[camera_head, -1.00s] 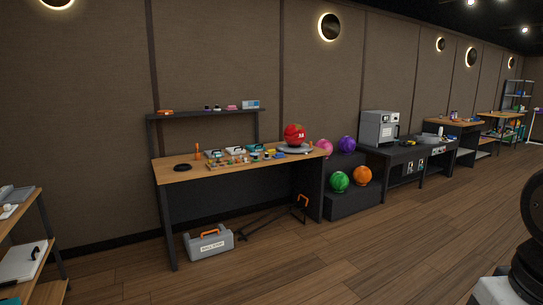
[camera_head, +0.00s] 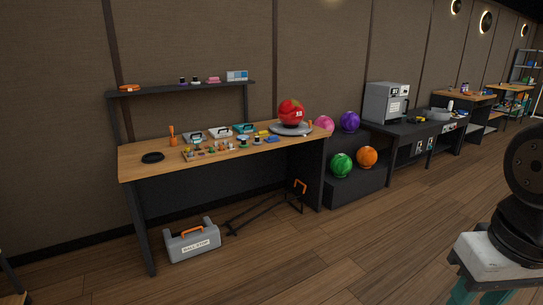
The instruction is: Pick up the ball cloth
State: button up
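I cannot single out the ball cloth for sure. A small flat blue item (camera_head: 272,139) lies on the workbench (camera_head: 140,165) in front of the red ball (camera_head: 291,112), but it is too small to tell whether it is cloth. The red ball rests on a round grey stand (camera_head: 290,130) at the bench's right end. Part of my arm shows at the right edge, well apart from the bench.
The bench also holds a black ring (camera_head: 153,157), an orange tool (camera_head: 172,136) and several small items. A grey box (camera_head: 192,240) stands on the floor below. Several balls sit on a dark rack (camera_head: 345,190). The floor in front is clear.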

aim_at(263, 133)
jog(key=u, duration=0.05)
jog(key=i, duration=2.25)
jog(key=u, duration=0.2)
jog(key=i, duration=2.35)
jog(key=u, duration=0.05)
